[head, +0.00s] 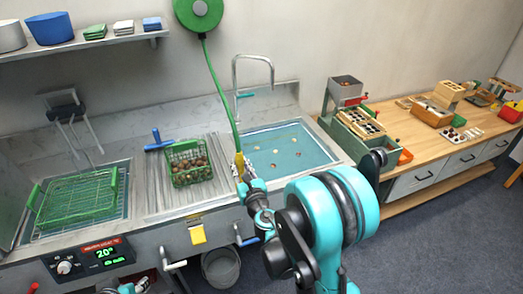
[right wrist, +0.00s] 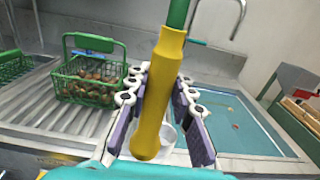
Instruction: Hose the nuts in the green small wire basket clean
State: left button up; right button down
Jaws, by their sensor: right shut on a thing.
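The green small wire basket (head: 188,177) holds several brown nuts (head: 189,162) and stands on the ribbed drainboard. It also shows at the left of the right wrist view (right wrist: 88,92), with its handle up. The green hose (head: 221,88) hangs from a reel and ends in a yellow spray nozzle (right wrist: 160,95). My right gripper (head: 243,178) is shut on the yellow nozzle, to the right of the basket and apart from it. No water shows.
A water-filled sink (head: 290,150) with floating bits lies right of the drainboard. A larger green wire basket (head: 80,198) is at the left basin. A blue-handled tool (head: 158,142) lies behind the small basket. The green reel (head: 198,10) is on the wall. A workbench (head: 420,150) stands right.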

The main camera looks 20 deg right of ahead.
jog(key=w+a+r+y+p, duration=0.1)
jog(key=w+a+r+p, duration=0.6)
jog(key=w+a+r, duration=0.8)
jog(key=shift+n, duration=0.4)
jog(key=shift+w+a+f+b, duration=0.25)
jog(key=shift+f+b, duration=0.25)
jog(key=shift+f, duration=0.45)
jog(key=shift+w+a+f+b, duration=0.1)
jog(key=shift+w+f+b, duration=0.1)
jog(key=shift+f+b, duration=0.5)
jog(key=shift+w+a+f+b, duration=0.2)
jog(key=shift+w+f+b, duration=0.1)
jog(key=shift+f, duration=0.85)
jog(key=c, duration=1.9)
grip_release()
grip_shut()
